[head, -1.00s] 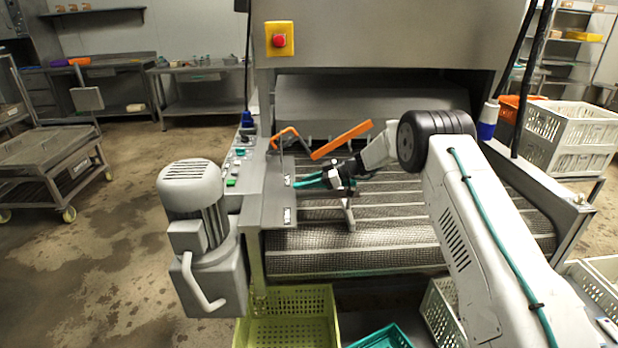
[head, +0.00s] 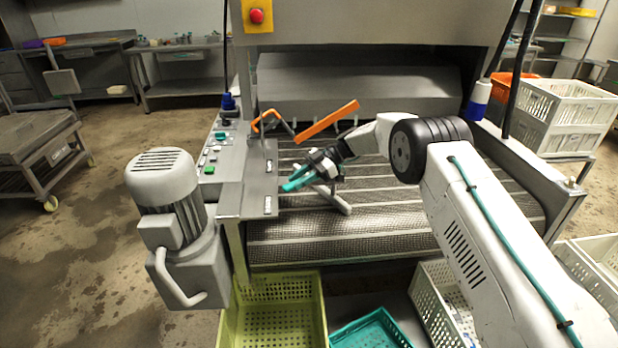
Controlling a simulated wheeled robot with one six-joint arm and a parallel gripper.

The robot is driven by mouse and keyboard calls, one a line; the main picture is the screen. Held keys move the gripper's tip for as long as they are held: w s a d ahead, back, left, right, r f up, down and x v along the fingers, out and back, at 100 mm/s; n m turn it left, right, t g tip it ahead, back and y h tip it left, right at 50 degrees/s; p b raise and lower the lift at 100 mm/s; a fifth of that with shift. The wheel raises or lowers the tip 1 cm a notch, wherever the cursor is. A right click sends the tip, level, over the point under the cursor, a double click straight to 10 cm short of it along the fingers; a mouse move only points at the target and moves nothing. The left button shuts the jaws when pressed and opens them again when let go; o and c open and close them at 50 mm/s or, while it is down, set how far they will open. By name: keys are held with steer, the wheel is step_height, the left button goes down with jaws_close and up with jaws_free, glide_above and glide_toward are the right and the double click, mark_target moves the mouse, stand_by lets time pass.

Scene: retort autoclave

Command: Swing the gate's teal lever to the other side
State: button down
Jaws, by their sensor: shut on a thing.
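The teal lever (head: 299,180) shows as a teal length beside the grey side plate of the conveyor, pointing down and left. My gripper (head: 318,166) reaches in from the right and is shut at the lever's right end. Its dark jaws hide that end, and I cannot cleanly tell lever from fingertips. A grey bar (head: 336,202), which may be part of the gate, slants down and right from below my gripper over the mesh belt.
An orange bar (head: 328,121) and an orange hooked piece (head: 265,120) stand just behind my gripper. A control panel (head: 216,150) and grey motor (head: 163,180) are at the left. Crates (head: 270,310) stand below the belt's front. The belt's front part (head: 370,240) is clear.

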steer(key=shift+s+d+f, duration=0.15)
steer(key=shift+s, duration=0.05)
steer(key=c, duration=1.1)
jaws_free()
steer(key=shift+d, duration=0.1)
steer(key=v, duration=0.7)
steer(key=shift+w, duration=0.15)
steer(key=shift+d+r, duration=0.15)
steer(key=shift+r, duration=0.05)
